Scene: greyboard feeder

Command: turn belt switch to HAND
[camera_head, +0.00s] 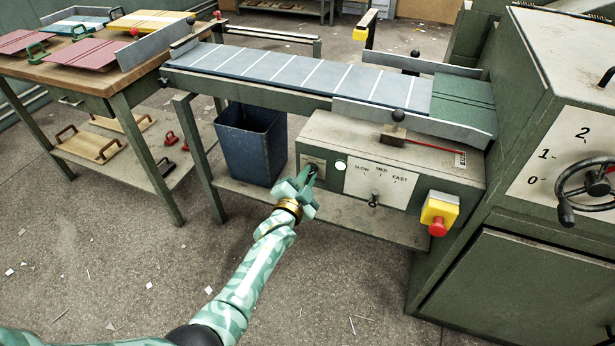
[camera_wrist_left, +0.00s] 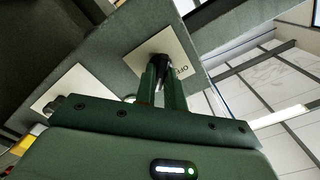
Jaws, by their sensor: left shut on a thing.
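The belt switch is a small dark knob (camera_wrist_left: 161,61) on a pale plate (camera_wrist_left: 180,58) at the left end of the green control box (camera_head: 395,150). Lettering that looks like OFF shows beside the knob in the left wrist view; no HAND mark is readable. My left gripper (camera_head: 313,172) reaches the plate from the front. In the left wrist view its two fingers (camera_wrist_left: 162,84) are closed around the knob. In the head view the gripper hides most of the switch, so its setting cannot be told. My right gripper is not in view.
A blue bin (camera_head: 250,150) stands left of the gripper. The belt (camera_head: 300,72) runs above.

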